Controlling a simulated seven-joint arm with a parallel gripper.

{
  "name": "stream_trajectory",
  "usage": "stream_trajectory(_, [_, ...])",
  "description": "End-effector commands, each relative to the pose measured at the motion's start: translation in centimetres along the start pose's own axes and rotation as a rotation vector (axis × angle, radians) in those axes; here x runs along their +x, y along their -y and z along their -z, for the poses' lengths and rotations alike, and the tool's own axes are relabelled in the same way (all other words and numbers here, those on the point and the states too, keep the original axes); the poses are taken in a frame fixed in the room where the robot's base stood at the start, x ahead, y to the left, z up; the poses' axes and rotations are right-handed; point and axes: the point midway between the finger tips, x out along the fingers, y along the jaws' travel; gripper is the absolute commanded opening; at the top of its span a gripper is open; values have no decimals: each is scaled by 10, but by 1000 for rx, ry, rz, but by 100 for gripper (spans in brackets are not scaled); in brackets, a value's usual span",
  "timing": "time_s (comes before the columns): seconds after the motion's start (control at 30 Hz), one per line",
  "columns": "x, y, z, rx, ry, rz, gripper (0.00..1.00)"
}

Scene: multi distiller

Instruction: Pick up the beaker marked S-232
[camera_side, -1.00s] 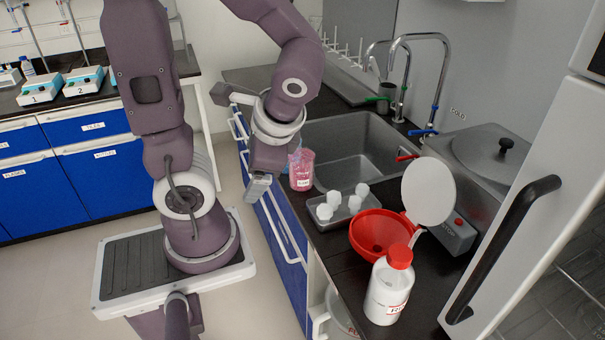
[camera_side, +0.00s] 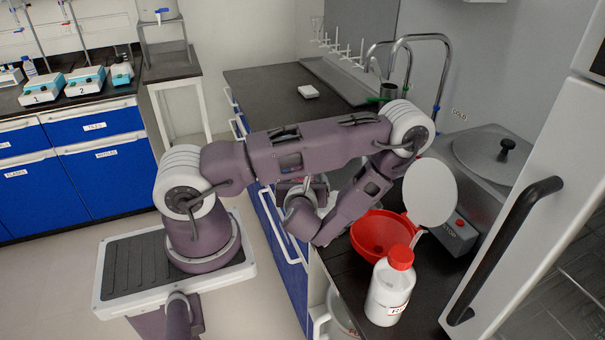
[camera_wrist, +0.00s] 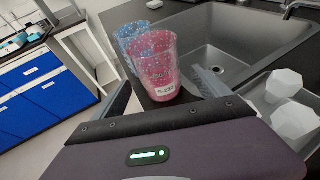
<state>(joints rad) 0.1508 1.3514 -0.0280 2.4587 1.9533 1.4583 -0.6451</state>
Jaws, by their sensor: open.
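The pink speckled beaker (camera_wrist: 155,65) stands upright on the dark counter in the wrist view; its white label seems to read S-232. A blue speckled beaker (camera_wrist: 130,36) stands close behind it, partly hidden by it. My gripper (camera_wrist: 164,88) is open and empty, with its fingers toward the near sides of the pink beaker; I cannot tell whether either touches it. In the side view my gripper is low at the counter's front edge, largely hidden by my own arm, and the beakers are mostly hidden too.
A grey sink (camera_wrist: 222,45) lies just right of the beakers. A tray with white many-sided pieces (camera_wrist: 284,84) is at the right. A red funnel (camera_side: 372,240) and a white red-capped bottle (camera_side: 390,290) stand nearer in the side view. The far counter is mostly clear.

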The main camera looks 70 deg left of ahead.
Motion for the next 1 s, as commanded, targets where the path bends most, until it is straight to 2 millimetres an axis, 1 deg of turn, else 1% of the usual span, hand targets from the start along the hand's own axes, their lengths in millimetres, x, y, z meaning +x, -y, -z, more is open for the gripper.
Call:
stream_trajectory(0.03, [9,-1,-1,-3,2,-4,86])
stream_trajectory(0.13, [22,-1,-1,-3,1,-2,86])
stream_trajectory(0.2, [25,0,-1,-2,1,-1,86])
stream_trajectory(0.37, [25,0,-1,-2,1,-1,86])
stream_trajectory(0.47, [24,0,-1,-2,1,-1,68])
stream_trajectory(0.5, [24,0,-1,-2,1,-1,60])
stream_trajectory(0.57, [24,0,-1,-2,1,-1,49])
stream_trajectory(0.6, [24,0,-1,-2,1,-1,41])
stream_trajectory(0.67, [24,0,-1,-2,1,-1,29])
stream_trajectory(0.7, [24,0,-1,-2,1,-1,21])
stream_trajectory(0.73, [24,0,-1,-2,1,-1,15])
stream_trajectory(0.77, [24,0,-1,-2,2,-1,12])
stream_trajectory(1.0, [24,0,-2,-2,2,-2,12])
